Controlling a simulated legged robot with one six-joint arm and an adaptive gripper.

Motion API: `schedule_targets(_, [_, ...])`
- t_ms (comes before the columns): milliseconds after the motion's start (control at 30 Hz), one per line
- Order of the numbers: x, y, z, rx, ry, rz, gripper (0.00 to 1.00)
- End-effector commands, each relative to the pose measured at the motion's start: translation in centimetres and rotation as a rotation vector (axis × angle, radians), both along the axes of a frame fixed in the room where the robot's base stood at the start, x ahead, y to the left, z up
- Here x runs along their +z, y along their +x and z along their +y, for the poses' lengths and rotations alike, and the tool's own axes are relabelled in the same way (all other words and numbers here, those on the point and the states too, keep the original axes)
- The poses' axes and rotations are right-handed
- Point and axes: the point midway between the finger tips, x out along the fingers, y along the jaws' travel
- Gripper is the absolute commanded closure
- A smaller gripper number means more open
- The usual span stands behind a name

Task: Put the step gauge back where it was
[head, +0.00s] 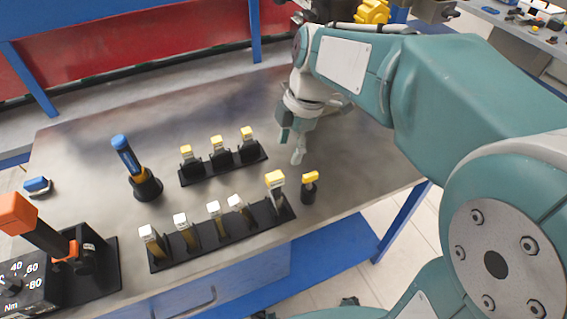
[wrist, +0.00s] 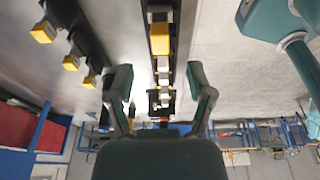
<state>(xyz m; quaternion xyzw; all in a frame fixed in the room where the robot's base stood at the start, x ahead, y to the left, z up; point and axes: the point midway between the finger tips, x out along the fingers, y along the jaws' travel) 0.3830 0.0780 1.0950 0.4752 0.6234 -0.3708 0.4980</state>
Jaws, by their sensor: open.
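I cannot tell for certain which piece is the step gauge. A small yellow-topped piece (head: 309,186) in a dark holder stands alone at the right of the front rack (head: 222,241). That rack holds several upright white-topped pieces (head: 181,220) and a larger yellow-topped piece (head: 275,180) at its right end. My gripper (head: 291,146) is open and empty above the table, behind the lone piece and right of the back rack. In the wrist view my gripper (wrist: 160,98) has its fingers spread, with a yellow block (wrist: 160,38) and a row of pale blocks visible between and beyond them.
A back rack (head: 223,166) holds three yellow-topped pieces. A blue-and-orange tool (head: 127,155) stands in a round holder. A torque tester (head: 60,272) with an orange-handled tool sits front left, and a small blue item (head: 37,184) lies far left. The table (head: 85,135) is clear behind.

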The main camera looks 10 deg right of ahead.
Motion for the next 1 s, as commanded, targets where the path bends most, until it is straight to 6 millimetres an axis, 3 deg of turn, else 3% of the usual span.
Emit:
schedule_targets(233, [2.0,-0.1,-0.5,-0.018,-0.003,-0.002,0.32])
schedule_targets(367, [2.4,-1.3,-1.3,-0.166,-0.025,-0.017,0.32])
schedule_targets(700, [2.9,-6.8,-4.3,-0.889,-0.028,-0.096,0.32])
schedule_targets(1000, [1.9,-11.3,-6.6,-1.509,0.112,-0.160,0.32])
